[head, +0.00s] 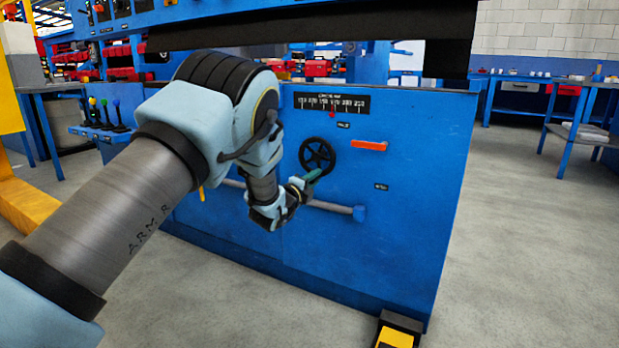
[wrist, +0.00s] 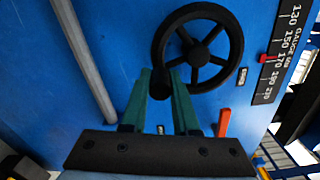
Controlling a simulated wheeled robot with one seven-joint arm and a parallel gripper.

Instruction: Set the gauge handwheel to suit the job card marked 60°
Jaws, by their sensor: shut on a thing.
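The black gauge handwheel (head: 317,155) is on the blue panel front, with spokes and a crank knob at its rim. It also shows in the wrist view (wrist: 233,38). My gripper (head: 311,178) reaches it from the lower left. In the wrist view its green fingers (wrist: 163,88) are shut on the black crank knob, at the wheel's lower left there. The black gauge scale (head: 350,103) is above the wheel. Its red pointer (wrist: 264,58) looks to stand near 170 in the wrist view. I cannot make out a job card marked 60°.
A red-orange lever (head: 369,145) is right of the wheel. A grey horizontal bar (head: 330,206) runs below it. A yellow and black foot pedal (head: 398,331) is on the floor. Levers with coloured knobs (head: 105,113) stand at the left.

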